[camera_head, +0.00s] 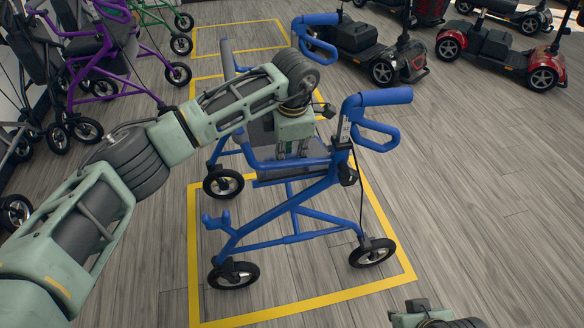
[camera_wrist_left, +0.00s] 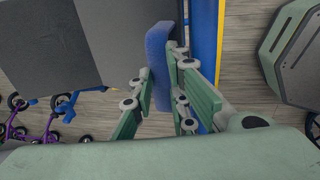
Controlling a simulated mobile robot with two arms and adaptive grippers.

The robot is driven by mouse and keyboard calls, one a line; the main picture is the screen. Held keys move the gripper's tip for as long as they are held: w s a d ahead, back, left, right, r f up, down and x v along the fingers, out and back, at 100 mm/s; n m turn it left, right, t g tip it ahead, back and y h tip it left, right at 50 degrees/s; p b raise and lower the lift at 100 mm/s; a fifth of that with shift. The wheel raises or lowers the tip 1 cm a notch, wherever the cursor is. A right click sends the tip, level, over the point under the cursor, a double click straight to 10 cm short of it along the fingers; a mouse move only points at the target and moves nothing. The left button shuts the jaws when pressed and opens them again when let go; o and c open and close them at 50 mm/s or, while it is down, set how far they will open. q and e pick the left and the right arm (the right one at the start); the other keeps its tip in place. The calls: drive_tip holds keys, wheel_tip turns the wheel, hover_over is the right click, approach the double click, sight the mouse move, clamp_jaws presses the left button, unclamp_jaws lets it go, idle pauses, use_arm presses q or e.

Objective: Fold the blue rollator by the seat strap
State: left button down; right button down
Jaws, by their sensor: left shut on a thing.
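The blue rollator (camera_head: 300,218) stands upright and unfolded on its wheels, its two blue handles at the top. My left gripper (camera_head: 291,152) reaches down over the dark seat (camera_head: 262,133) in the middle of the frame. In the left wrist view the fingers of my left gripper (camera_wrist_left: 158,100) are on both sides of the blue seat strap (camera_wrist_left: 158,58), shut on it. The strap lies between the grey seat panel (camera_wrist_left: 80,40) and a blue frame tube (camera_wrist_left: 204,45). Of my right arm, only a part shows at the bottom right; its fingers are out of frame.
A yellow floor outline (camera_head: 300,306) surrounds the rollator. A purple rollator (camera_head: 103,85) and other walkers stand at the upper left. A black scooter (camera_head: 365,45) and a red scooter (camera_head: 500,55) stand at the back right. The wooden floor at the right is clear.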

use_arm(q)
drive_tip(key=w+a+r+p, duration=0.1)
drive_tip(key=w+a+r, duration=0.1)
drive_tip(key=w+r, duration=0.4)
use_arm(e)
drive_tip(key=shift+w+f, duration=0.5)
drive_tip(key=shift+f, duration=0.2)
use_arm(q)
drive_tip(key=shift+a+r, duration=0.1)
drive_tip(key=c, duration=2)
unclamp_jaws()
drive_tip(key=shift+c, duration=0.2)
drive_tip(key=o, duration=0.3)
drive_tip(key=shift+f, duration=0.3)
drive_tip(key=r, duration=0.4)
drive_tip(key=s+r, duration=0.1)
drive_tip(key=r, duration=0.3)
drive_tip(key=s+r, duration=0.1)
drive_tip(key=r, duration=0.2)
drive_tip(key=shift+s+d+r, duration=0.1)
drive_tip(key=shift+d+r, duration=0.25)
drive_tip(key=shift+r, duration=0.05)
